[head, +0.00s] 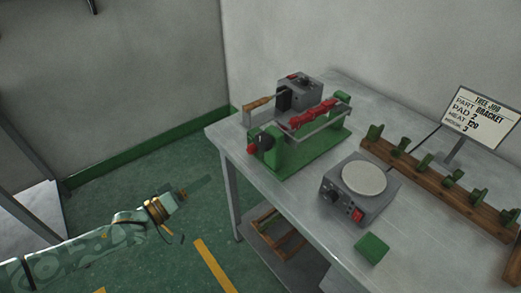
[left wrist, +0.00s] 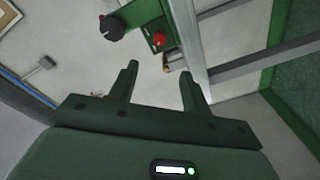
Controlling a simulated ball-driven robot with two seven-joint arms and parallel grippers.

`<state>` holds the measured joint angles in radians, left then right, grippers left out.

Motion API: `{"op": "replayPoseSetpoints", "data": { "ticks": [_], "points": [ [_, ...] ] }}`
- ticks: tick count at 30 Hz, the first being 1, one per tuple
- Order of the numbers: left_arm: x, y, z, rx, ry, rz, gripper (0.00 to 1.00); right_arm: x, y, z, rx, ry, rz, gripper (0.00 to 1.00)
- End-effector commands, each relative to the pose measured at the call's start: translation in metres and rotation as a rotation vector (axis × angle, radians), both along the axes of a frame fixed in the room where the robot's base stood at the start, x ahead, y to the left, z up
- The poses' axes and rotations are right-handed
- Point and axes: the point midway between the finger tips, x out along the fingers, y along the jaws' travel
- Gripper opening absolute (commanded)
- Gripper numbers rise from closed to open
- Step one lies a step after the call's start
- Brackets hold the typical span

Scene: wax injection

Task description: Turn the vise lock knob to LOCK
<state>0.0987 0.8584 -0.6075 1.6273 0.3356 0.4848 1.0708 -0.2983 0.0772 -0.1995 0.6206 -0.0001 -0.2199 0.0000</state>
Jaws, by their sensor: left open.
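The green vise machine (head: 310,150) stands on the table's left part, with a red clamped piece (head: 312,115) along it. A round black knob (head: 264,140) is on its near left end, with a small red part (head: 251,149) beside it. I cannot read any lock marking. In the left wrist view the black knob (left wrist: 112,28) is at the upper left and the red part (left wrist: 158,40) lies beyond the fingertips. My left gripper (head: 197,187) is open and empty, left of the table and apart from the knob; its fingers also show in the wrist view (left wrist: 158,70). My right gripper is not visible.
The grey table (head: 300,215) holds a hot plate (head: 364,178), a green block (head: 371,248), a wooden rack (head: 405,168) with several green pieces, and a job sign (head: 480,118). A grey box (head: 299,92) stands behind the vise. Open green floor (head: 150,165) lies left of the table.

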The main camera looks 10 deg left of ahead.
Motion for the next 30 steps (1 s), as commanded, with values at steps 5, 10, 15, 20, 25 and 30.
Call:
{"op": "replayPoseSetpoints", "data": {
  "ticks": [5,10,15,20,25,30],
  "points": [
    [0.011,-0.007,-0.001,-0.047,0.023,0.001,0.48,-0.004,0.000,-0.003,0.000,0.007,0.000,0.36],
    [0.041,-0.026,-0.002,-0.045,0.020,0.001,0.48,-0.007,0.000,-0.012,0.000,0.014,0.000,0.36],
    [0.079,-0.051,-0.003,-0.042,0.019,0.001,0.48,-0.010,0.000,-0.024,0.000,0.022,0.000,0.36],
    [0.109,-0.070,-0.004,-0.042,0.022,0.002,0.48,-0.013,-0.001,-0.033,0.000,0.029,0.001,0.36],
    [0.129,-0.084,-0.003,-0.040,0.022,0.001,0.48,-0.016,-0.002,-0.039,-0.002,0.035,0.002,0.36],
    [0.136,-0.089,-0.002,-0.038,0.024,0.002,0.48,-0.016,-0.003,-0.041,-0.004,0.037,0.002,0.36]
  ]
}}
